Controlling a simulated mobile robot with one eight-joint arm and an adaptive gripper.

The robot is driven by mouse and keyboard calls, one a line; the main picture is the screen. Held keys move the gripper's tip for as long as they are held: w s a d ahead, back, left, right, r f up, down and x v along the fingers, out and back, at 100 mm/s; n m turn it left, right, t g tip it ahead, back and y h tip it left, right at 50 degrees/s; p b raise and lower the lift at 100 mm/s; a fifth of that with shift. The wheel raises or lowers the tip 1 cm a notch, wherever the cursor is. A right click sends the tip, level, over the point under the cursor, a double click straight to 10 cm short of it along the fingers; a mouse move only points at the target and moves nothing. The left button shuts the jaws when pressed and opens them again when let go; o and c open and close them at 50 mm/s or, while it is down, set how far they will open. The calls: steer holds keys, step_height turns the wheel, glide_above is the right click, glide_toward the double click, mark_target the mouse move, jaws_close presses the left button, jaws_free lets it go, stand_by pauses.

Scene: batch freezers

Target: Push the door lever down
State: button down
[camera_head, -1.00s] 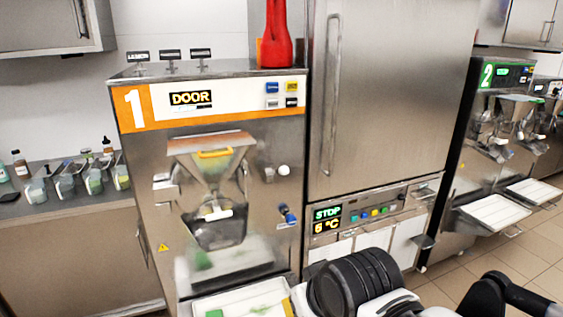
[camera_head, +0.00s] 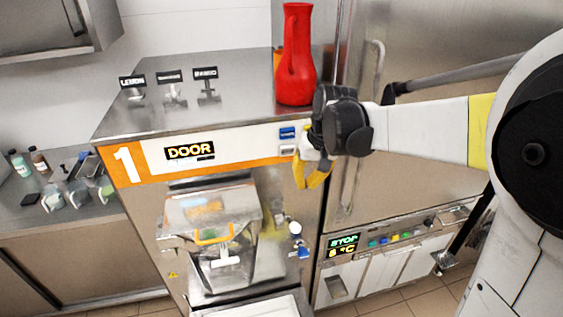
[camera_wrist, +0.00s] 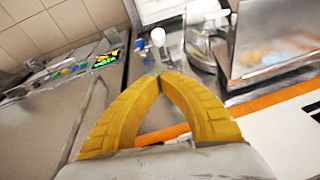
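Machine 1 (camera_head: 145,200) has a sign reading DOOR and a hopper-like front door (camera_head: 212,208) with a yellow handle (camera_head: 212,237) and a white T-shaped handle (camera_head: 225,259). To the right of the door are a white round knob (camera_head: 295,227) and a blue lever knob (camera_head: 304,252). I cannot tell for sure which part is the door lever. My gripper (camera_head: 314,178) points down in front of the panel's right end, above the white knob. In the wrist view its yellow fingertips (camera_wrist: 157,77) meet, with nothing seen between them. The white knob (camera_wrist: 158,37) shows just beyond the tips.
A red jug (camera_head: 296,60) stands on top of machine 1, close behind my gripper. A tall steel cabinet (camera_head: 440,60) with a long vertical handle is to the right. Its control panel (camera_head: 390,235) reads STOP. Small bottles and containers sit on the left counter (camera_head: 95,215).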

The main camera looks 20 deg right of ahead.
steer(key=w, duration=0.1)
glide_above(290, 223)
steer(key=d, duration=0.2)
step_height(290, 223, down, 12)
steer(key=shift+s+f, duration=0.35)
steer(key=shift+s, duration=0.25)
steer(key=shift+b, duration=0.35)
